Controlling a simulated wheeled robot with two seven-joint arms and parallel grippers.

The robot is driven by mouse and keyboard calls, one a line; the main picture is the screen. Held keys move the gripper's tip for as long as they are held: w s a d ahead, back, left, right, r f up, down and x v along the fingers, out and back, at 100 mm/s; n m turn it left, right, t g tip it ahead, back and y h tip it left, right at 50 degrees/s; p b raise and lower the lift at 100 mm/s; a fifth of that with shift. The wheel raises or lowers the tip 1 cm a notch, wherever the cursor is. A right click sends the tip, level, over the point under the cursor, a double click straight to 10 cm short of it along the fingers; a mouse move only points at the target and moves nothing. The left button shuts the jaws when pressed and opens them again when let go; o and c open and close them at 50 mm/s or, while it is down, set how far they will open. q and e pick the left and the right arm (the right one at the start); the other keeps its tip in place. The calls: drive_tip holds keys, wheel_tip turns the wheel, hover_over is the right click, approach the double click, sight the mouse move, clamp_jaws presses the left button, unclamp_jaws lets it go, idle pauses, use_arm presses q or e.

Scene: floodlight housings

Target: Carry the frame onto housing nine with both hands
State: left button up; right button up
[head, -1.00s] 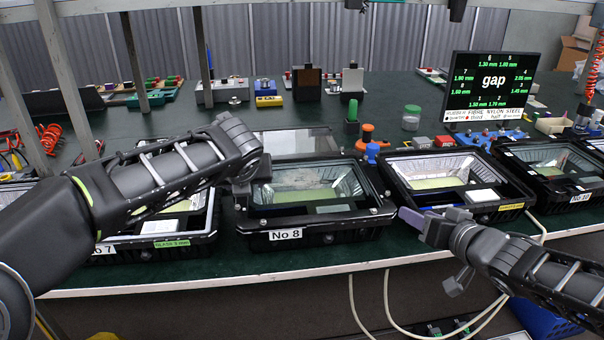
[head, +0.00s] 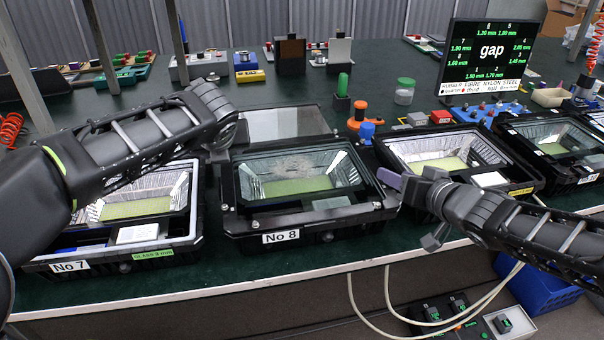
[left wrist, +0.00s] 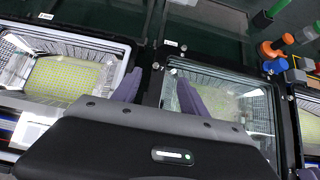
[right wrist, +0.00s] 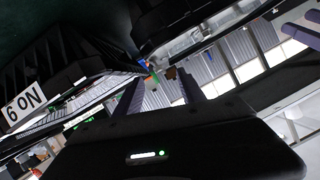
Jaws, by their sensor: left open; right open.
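A black frame (head: 232,222) with corner screws and a glass pane lies on the housing labelled No 8 (head: 280,237). Housing nine (head: 520,191) stands open to its right; its No 9 label (right wrist: 22,103) shows inverted in the right wrist view. My left gripper (head: 225,140) is by the frame's left side, its fingers mostly hidden in the head view. In the left wrist view its two purple fingers (left wrist: 158,92) are apart over the frame's left edge. My right gripper (head: 389,180) is open at the frame's right edge, between the two housings. Both grippers are empty.
Housing No 7 (head: 70,267) stands at left and another housing (head: 560,150) at far right. Orange and blue knobs (head: 358,115) stand behind the gap between No 8 and nine. A display (head: 490,60) stands at the back.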

sight(377, 166)
use_arm(q)
drive_tip(key=x, duration=0.7)
drive_tip(key=shift+w+a+f, duration=0.1)
drive_tip(key=shift+w+f, duration=0.1)
use_arm(e)
drive_tip(key=x, duration=0.7)
drive_tip(key=shift+w+a+f, duration=0.1)
drive_tip(key=shift+w+f, duration=0.05)
drive_tip(key=shift+w, duration=0.1)
use_arm(q)
drive_tip(key=shift+c, duration=0.3)
use_arm(e)
drive_tip(key=shift+c, duration=0.4)
use_arm(q)
drive_tip(key=c, duration=0.9)
use_arm(e)
drive_tip(key=c, duration=0.9)
use_arm(q)
clamp_jaws()
use_arm(e)
clamp_jaws()
use_arm(q)
drive_tip(key=shift+r, duration=0.1)
